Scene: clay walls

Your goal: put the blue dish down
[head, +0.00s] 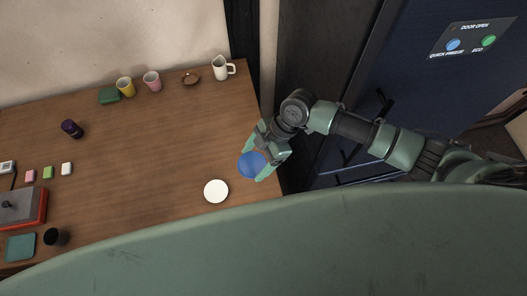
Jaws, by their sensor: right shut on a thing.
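The blue dish (251,165) is round and shows in the head view near the right edge of the wooden table (150,150). My right gripper (261,163) reaches in from the right and is shut on the blue dish, with its fingers on either side of it. I cannot tell whether the dish touches the table top or is held above it. My left gripper is not in view.
A white round plate (216,191) lies just left of and below the blue dish. A white pitcher (221,68), a small brown dish (191,78) and cups stand along the back. A dark blue fridge (430,90) is at right. The table's middle is clear.

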